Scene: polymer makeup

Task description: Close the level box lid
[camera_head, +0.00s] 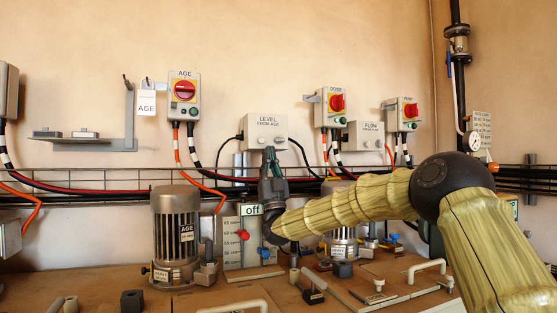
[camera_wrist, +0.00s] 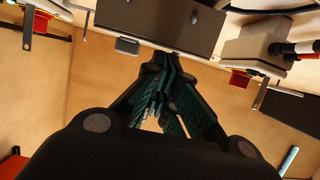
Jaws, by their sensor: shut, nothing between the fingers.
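A dark-faced box, apparently the level box (camera_wrist: 150,22), fills the top middle of the wrist view. I cannot tell how far its lid stands open. My gripper (camera_head: 271,156) points up just below the box's lower edge. Its dark green fingers are shut and empty. The fingertips also show in the wrist view (camera_wrist: 165,65), close to the box; whether they touch it is unclear.
The AGE switch box (camera_head: 185,96) is to the left, and a red-knobbed switch box (camera_head: 334,106) and the FLOW box (camera_head: 366,136) are to the right. Cables and a wire rack run below. A motor (camera_head: 177,235) stands on the bench.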

